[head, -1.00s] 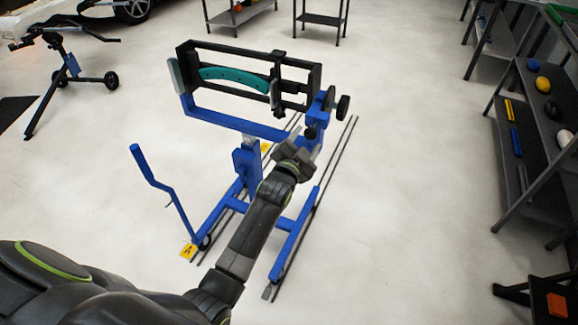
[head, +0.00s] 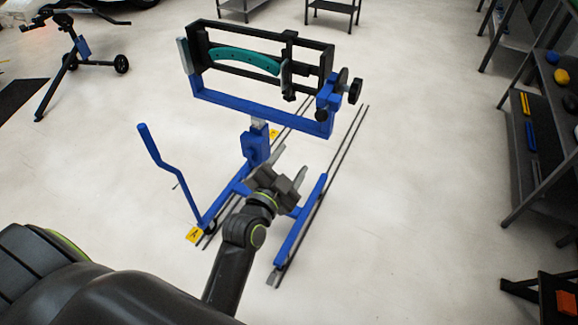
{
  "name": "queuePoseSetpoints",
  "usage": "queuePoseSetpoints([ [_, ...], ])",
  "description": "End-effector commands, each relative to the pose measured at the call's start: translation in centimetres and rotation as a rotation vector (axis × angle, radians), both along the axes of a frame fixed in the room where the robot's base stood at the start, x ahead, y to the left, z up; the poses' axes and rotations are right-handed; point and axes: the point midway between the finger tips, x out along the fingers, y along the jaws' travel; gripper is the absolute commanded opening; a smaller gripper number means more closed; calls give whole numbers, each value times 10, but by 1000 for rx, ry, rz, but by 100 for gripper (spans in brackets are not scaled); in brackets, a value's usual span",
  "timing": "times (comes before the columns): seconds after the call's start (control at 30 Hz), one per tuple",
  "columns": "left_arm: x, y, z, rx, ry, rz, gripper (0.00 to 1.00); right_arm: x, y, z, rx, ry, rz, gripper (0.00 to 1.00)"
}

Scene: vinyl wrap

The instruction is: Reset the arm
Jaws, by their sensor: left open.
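My left arm reaches up from the bottom left. Its gripper (head: 287,165) is open and empty, with grey fingers spread in front of the blue stand (head: 262,103). The stand carries a black rectangular frame (head: 262,30) holding a curved teal piece (head: 243,60). The gripper lies below that frame in the picture, over the stand's lower base; I cannot tell whether it touches the stand. It hides part of the base. My right gripper is out of view.
Shelves with coloured items (head: 527,140) line the right side. Another wheeled stand (head: 75,50) is at the upper left. Open floor lies between.

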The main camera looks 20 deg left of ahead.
Motion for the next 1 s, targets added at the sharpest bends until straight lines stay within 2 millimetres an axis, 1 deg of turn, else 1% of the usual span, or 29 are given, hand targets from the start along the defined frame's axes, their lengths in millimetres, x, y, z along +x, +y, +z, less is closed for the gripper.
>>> queuePoseSetpoints([
  [0.5,-1,0,0,-1,0,0,55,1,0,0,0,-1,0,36],
  [0.57,-1,0,-4,-4,9,0,55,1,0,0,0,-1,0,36],
  [0.63,0,0,-20,-17,42,-2,55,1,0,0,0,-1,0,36],
  [0.67,1,0,-31,-25,65,-1,55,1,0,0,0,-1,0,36],
  [0.77,-1,2,-84,-71,175,2,55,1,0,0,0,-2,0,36],
  [0.8,-4,3,-112,-95,231,8,55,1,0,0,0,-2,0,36],
  [0.87,-13,6,-156,-134,323,20,55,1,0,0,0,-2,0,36],
  [0.9,-21,8,-185,-158,384,31,55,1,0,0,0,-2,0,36],
  [0.97,-35,11,-227,-197,472,52,55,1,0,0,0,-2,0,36],
  [1.0,-48,15,-254,-219,530,69,55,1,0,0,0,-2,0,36],
])
